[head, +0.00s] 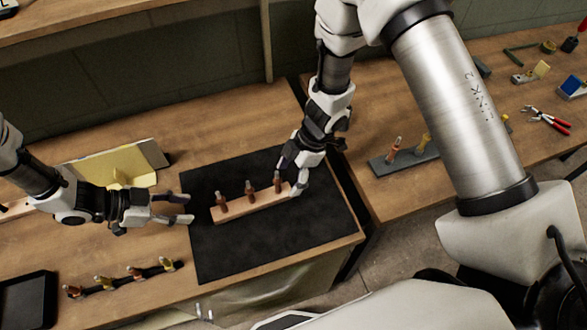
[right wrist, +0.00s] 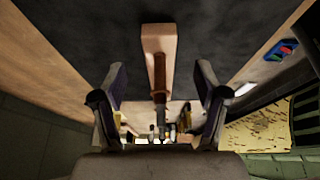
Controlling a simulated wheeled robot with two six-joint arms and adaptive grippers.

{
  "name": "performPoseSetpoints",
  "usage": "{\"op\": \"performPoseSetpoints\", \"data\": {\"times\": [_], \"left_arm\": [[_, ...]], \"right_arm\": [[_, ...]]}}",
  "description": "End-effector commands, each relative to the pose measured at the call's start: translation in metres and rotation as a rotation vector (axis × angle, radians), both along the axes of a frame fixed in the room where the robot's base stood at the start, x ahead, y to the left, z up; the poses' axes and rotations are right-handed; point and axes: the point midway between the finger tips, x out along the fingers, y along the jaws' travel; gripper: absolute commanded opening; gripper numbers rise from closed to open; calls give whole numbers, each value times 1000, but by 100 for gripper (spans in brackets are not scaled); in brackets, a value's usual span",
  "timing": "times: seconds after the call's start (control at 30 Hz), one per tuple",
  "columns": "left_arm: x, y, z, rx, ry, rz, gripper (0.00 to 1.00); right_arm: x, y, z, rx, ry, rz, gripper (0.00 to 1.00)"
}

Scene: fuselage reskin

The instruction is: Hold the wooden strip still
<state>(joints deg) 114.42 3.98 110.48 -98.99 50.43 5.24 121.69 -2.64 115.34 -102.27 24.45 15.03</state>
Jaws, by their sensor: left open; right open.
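The wooden strip (head: 236,208) lies on a black mat (head: 235,250) in the head view. Three brown, silver-tipped pin-like pieces (head: 250,190) stand along it. My right gripper (head: 288,180) is open at the strip's right end, with its fingers on either side of that end. In the right wrist view the strip (right wrist: 158,35) runs between the spread fingers (right wrist: 160,75), with one pin piece (right wrist: 159,80) in the middle and gaps on both sides. My left gripper (head: 190,208) is open and empty near the mat's left edge, apart from the strip's left end.
Several pin pieces stand in a dark rack (head: 123,276) at the front left, beside a black tray (head: 28,300). A yellow piece (head: 115,168) lies behind my left arm. Pliers (head: 547,120) and a grey rack (head: 405,157) are on the right bench. The mat's front is clear.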

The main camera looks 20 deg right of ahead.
Motion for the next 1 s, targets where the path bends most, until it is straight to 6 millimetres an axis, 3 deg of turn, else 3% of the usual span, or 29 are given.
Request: {"op": "performPoseSetpoints", "data": {"times": [0.23,0.57,0.67,0.77,1.0], "left_arm": [[0,0,0,0,0,0,42],[0,0,0,0,0,0,42],[0,0,0,0,0,0,42],[0,0,0,0,0,0,42],[7,2,-3,20,-3,32,40]], "right_arm": [[-1,17,-41,-1,4,-1,73],[-1,21,-50,0,2,-3,73],[-1,21,-50,0,2,-3,45],[-1,21,-50,0,2,-3,9],[-1,21,-50,0,2,-3,6]]}}
